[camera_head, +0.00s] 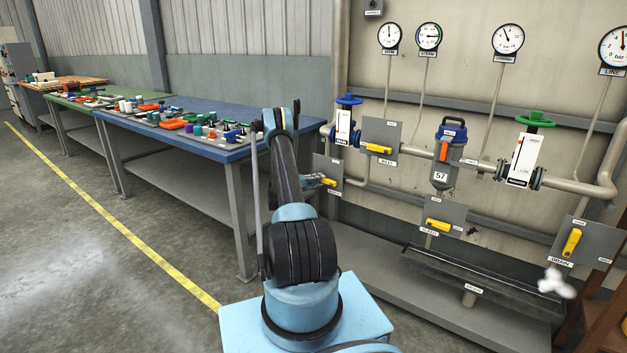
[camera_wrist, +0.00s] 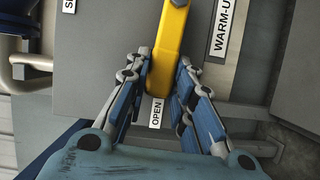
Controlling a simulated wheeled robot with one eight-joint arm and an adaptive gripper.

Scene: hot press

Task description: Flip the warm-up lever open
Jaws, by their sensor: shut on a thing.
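The warm-up lever (camera_wrist: 172,35) is a yellow bar on a grey plate (camera_wrist: 110,30). In the wrist view it runs from the top edge down between my fingers, slightly slanted, with its lower end near the "OPEN" label (camera_wrist: 156,113). My gripper (camera_wrist: 163,70) is shut on the lever, one finger on each side. The "WARM-UP" label (camera_wrist: 226,25) is partly cut off to the right, and a label starting with "S" (camera_wrist: 69,6) is at top left. In the head view a yellow bit of the lever (camera_head: 329,182) shows beside my gripper (camera_head: 320,181); my arm hides part of that area.
Other yellow levers sit on nearby plates: one above (camera_head: 378,149), the bleed lever (camera_head: 438,224) and the drain lever (camera_head: 571,242). Pipes and a blue handwheel (camera_head: 348,99) are close to the wall. A blue-topped workbench (camera_head: 240,150) stands left of my arm.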

